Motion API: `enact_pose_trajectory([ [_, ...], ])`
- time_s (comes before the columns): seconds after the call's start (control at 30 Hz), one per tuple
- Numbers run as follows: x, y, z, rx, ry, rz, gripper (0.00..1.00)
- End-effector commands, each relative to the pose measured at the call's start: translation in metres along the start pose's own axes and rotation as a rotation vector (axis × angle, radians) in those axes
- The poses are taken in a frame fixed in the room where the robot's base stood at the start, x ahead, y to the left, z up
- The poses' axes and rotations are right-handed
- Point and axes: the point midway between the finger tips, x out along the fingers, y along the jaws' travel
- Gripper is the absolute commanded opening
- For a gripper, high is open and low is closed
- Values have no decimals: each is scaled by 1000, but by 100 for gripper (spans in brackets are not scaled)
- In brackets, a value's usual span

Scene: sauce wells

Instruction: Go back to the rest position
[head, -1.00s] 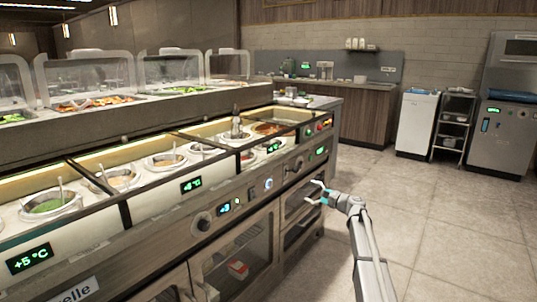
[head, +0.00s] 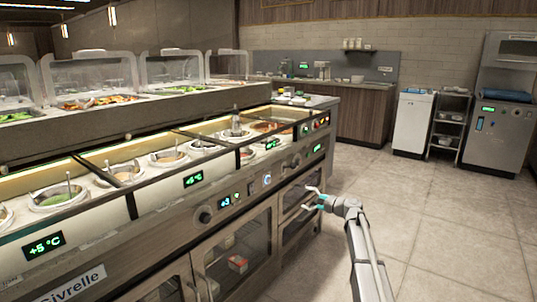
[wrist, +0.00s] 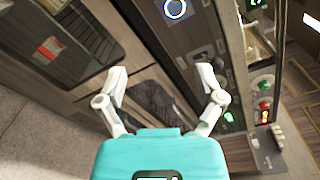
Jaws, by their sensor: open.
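My gripper (head: 314,199) is open and empty in the head view, held in the air in front of the counter's lower glass doors. In the wrist view its two white fingers (wrist: 161,84) are spread apart with nothing between them. The sauce counter (head: 150,223) runs along the left. Sauce wells with utensils sit in its top, among them one with green sauce (head: 60,199).
A red and white box (head: 237,263) sits behind a lower glass door; it also shows in the wrist view (wrist: 48,47). A white cabinet (head: 412,124), a shelf cart (head: 449,128) and a steel appliance (head: 500,135) stand at the back right. The tiled floor (head: 440,220) is clear.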

Motion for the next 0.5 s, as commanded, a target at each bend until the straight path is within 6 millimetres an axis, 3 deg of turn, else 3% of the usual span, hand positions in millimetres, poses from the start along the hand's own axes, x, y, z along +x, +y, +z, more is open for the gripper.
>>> enact_pose_trajectory([
  [0.27, -6, 42, 32, -114, 8, 146, 87],
  [0.5, -27, 105, 74, -286, 11, 377, 87],
])
